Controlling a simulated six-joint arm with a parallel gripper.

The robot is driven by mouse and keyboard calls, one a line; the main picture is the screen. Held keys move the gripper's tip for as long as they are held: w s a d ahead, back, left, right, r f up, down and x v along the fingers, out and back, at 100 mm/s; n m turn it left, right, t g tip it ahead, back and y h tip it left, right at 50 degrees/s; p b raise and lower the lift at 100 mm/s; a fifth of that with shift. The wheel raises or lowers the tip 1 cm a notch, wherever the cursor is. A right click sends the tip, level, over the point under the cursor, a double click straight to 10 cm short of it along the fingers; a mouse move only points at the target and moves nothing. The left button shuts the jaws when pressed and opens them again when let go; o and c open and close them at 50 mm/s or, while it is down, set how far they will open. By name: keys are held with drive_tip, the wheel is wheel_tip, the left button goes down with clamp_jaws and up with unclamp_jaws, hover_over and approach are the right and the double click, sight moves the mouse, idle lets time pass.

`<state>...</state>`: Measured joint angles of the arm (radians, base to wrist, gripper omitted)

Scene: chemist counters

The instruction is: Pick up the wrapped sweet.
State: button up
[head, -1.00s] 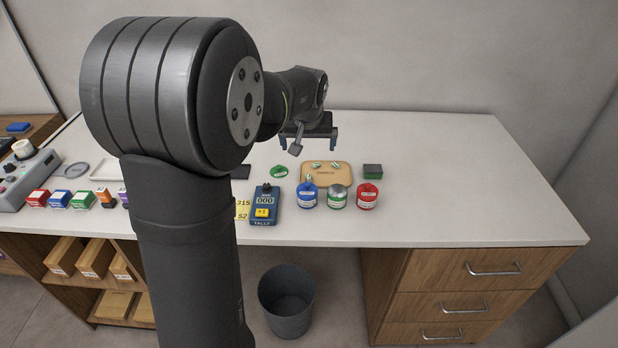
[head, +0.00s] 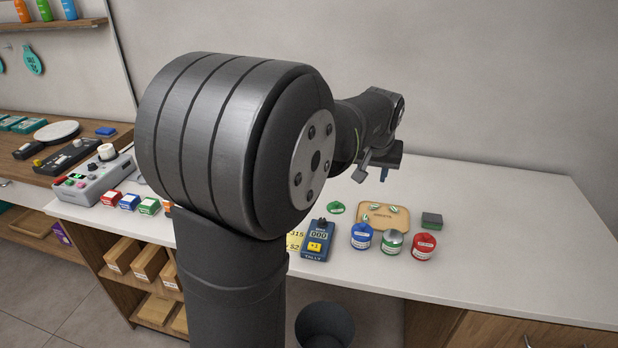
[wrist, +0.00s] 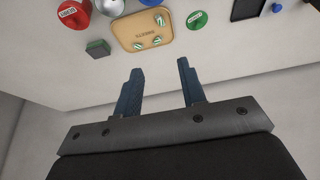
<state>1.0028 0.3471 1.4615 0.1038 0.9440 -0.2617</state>
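Wrapped sweets, green and white striped, lie on a small tan tray (head: 385,226). One sweet (head: 375,206) lies near the tray's upper left and another (head: 401,209) near its right. In the wrist view three show: one sweet (wrist: 159,18) apart, and two close together, one (wrist: 138,45) beside the other (wrist: 157,40). My gripper (wrist: 160,66) is open, with nothing between its two blue fingers. It is above the counter, and the tray is beyond its fingertips in the wrist view. In the head view my arm hides most of the gripper (head: 385,174).
Blue (head: 361,237), green (head: 392,244) and red (head: 424,246) jars stand in front of the tray. A green lid (head: 335,208) lies left of it and a dark green block (head: 432,220) right. A blue tally counter (head: 318,240) stands left of the jars. The counter's right side is bare.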

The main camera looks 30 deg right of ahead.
drive_tip(key=n+g+h, duration=0.5)
drive_tip(key=n+g, duration=0.3)
drive_tip(key=n, duration=1.3)
approach(364, 216)
drive_tip(key=x, duration=0.2)
drive_tip(key=shift+s+d, duration=0.2)
drive_tip(key=shift+d, duration=0.25)
drive_tip(key=shift+x, duration=2.65)
drive_tip(key=shift+a+f, duration=0.15)
drive_tip(key=shift+a, duration=0.05)
drive_tip(key=c, duration=0.6)
